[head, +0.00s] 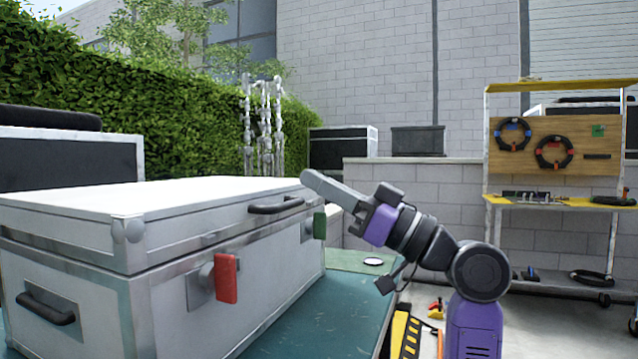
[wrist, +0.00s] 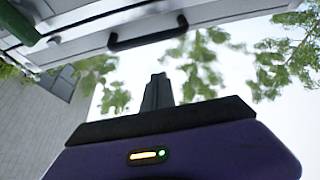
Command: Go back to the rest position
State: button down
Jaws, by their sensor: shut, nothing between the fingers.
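My gripper (head: 310,181) is shut and empty. It points up and to the left in the head view, with its tip by the far right end of the large silver case (head: 90,300). I cannot tell whether it touches the case. In the wrist view the shut fingers (wrist: 158,82) stand against bright sky. The lid (head: 170,205) looks down on the case, with a black handle (head: 276,205) that also shows in the wrist view (wrist: 148,36). A red latch (head: 226,278) and a green latch (head: 319,226) are on the case's front.
A yellow and black item (head: 404,335) is beside my arm's base. A tool rack (head: 555,203) stands at the right, a hedge (head: 110,110) behind the case.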

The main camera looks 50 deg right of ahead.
jog(key=v, duration=0.8)
jog(key=shift+f+p, duration=0.3)
jog(key=shift+f, duration=0.2)
jog(key=shift+s, duration=0.1)
